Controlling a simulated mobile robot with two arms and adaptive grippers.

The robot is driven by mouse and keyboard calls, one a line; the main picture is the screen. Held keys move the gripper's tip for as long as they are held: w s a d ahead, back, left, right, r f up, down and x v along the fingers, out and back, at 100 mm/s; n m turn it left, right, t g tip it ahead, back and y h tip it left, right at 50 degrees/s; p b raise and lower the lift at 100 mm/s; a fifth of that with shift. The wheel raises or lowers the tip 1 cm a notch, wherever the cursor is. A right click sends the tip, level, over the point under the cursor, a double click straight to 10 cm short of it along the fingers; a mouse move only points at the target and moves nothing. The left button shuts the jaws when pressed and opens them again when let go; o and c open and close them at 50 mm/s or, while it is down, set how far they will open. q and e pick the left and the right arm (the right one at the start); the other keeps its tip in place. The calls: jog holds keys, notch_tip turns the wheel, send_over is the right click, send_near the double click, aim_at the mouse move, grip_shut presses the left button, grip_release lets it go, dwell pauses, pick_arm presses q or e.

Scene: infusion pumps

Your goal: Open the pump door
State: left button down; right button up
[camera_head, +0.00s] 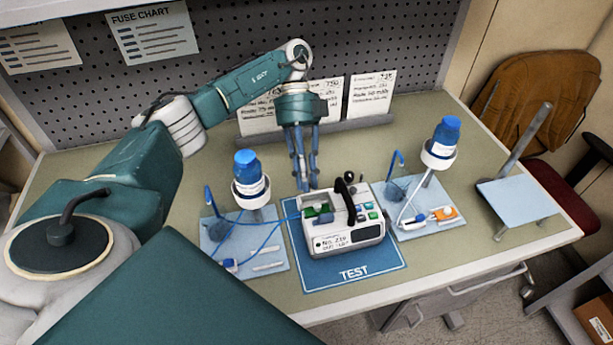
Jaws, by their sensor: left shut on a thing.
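The white pump (350,236) stands on the blue TEST mat (345,273) near the table's front edge. It has a black handle on top and coloured buttons on its right side. Green parts show in a recess at its left, so its top looks at least partly uncovered. My left gripper (304,187) reaches down from above at the pump's back left corner. Its fingers are close together on what looks like the edge of the pump door, but the door is too small to make out clearly. My right gripper is not in view.
A blue-capped bottle on a stand (249,180) is left of the pump, with blue tubing running to it. Another bottle (440,145) stands at the right above a light tray (416,212). Paper cards (371,94) stand behind. The table's back left is clear.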

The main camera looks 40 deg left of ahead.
pick_arm(q)
jog(key=c, duration=1.7)
grip_release()
jog(key=shift+o, duration=0.2)
jog(key=v, duration=0.7)
jog(key=shift+r, duration=0.3)
jog(key=shift+f, duration=0.1)
